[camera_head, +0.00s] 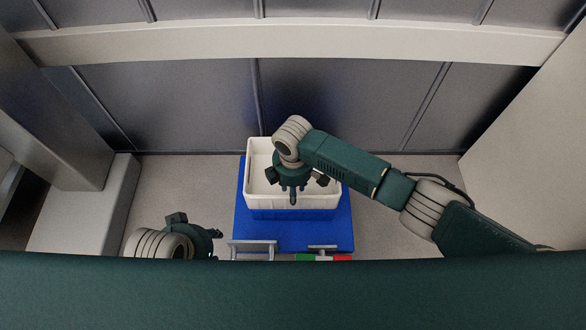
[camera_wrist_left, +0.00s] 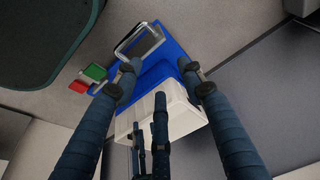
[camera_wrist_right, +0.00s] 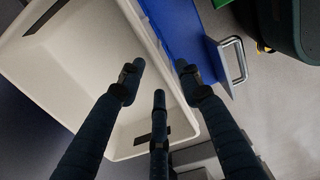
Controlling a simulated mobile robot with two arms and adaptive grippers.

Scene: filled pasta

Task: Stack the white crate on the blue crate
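The white crate (camera_head: 329,199) is upright, open and apparently empty. A darker blue band (camera_head: 312,214) shows directly under it, seemingly the blue crate's wall; most is hidden and I cannot be sure. Both lie over a wide blue base (camera_head: 341,232). My right gripper (camera_head: 293,197) is open over the white crate's near side. In the right wrist view its fingers (camera_wrist_right: 158,78) lie spread on both sides of the rim; contact is unclear. My left gripper (camera_head: 216,233) is lower left of the crate. In the left wrist view its fingers (camera_wrist_left: 163,75) are apart and empty.
A grey metal handle (camera_head: 251,243) stands at the base's near left. A grey panelled wall (camera_head: 350,100) stands behind, with a pale block (camera_head: 90,205) at left. Floor (camera_head: 405,240) is clear at right.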

